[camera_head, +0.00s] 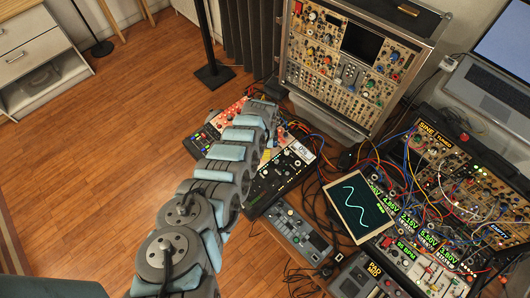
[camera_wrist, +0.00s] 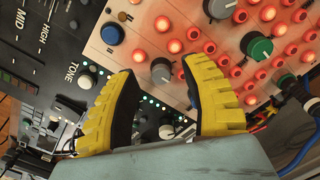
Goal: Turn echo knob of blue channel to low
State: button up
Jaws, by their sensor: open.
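My gripper (camera_wrist: 162,100) shows in the wrist view as two yellow ridged fingers, spread apart with no object held between them. It hangs over the border between a black mixer-like panel (camera_wrist: 45,60) marked TONE, HIGH and MID, and a pale panel with glowing red buttons (camera_wrist: 140,45). A blue knob (camera_wrist: 112,33) stands at the pale panel's left edge, above and left of the fingers. A grey knob (camera_wrist: 161,71) lies just beyond the gap between them. I cannot read an echo label. In the head view my arm hides the fingers.
A green knob (camera_wrist: 257,48) and several red-lit buttons lie right of the fingers. Blue cables (camera_wrist: 302,140) hang at the lower right. In the head view, a modular case (camera_head: 345,55) stands behind, and a tablet (camera_head: 357,207) and cabled modules sit to the right.

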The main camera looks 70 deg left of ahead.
jog(key=shift+f, duration=0.6)
grip_shut()
jog(key=shift+r+n, duration=0.1)
jog(key=shift+n, duration=1.3)
jog(key=n, duration=0.2)
jog(key=shift+n, duration=0.3)
jog(key=n, duration=0.6)
jog(key=shift+n, duration=0.4)
